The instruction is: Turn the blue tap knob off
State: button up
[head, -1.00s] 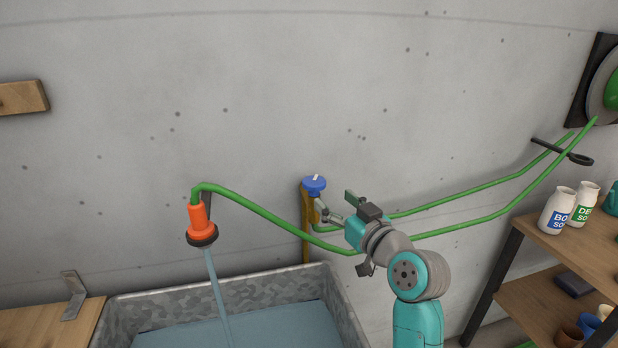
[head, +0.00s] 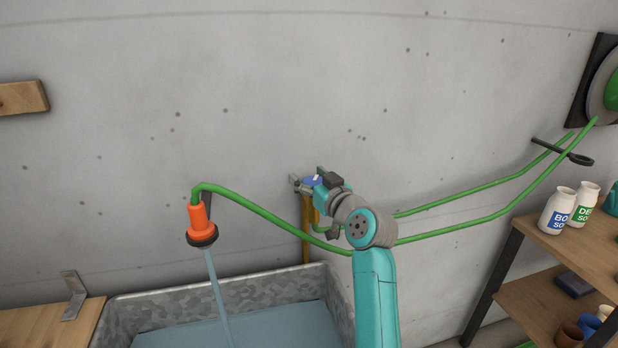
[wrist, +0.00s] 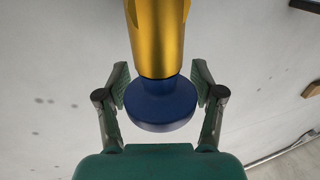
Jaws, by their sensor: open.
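The blue tap knob (head: 312,181) sits on top of a yellow-brass tap on the concrete wall, partly hidden by my gripper in the head view. In the wrist view the blue knob (wrist: 160,105) and its brass body (wrist: 157,35) are centred between my fingers. My gripper (wrist: 160,88) is open, with one finger on each side of the knob and a small gap showing at each side. In the head view my gripper (head: 308,177) is at the tap. Water runs from the orange nozzle (head: 200,222) on the green hose.
A galvanised trough (head: 225,290) holding water stands below the nozzle. The green hose (head: 270,221) runs close by my arm to the reel at the right. A shelf with bottles (head: 558,210) stands at the right. The wall above the tap is clear.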

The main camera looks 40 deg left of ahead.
jog(key=shift+a, duration=0.1)
jog(key=c, duration=0.9)
jog(key=shift+c, duration=0.2)
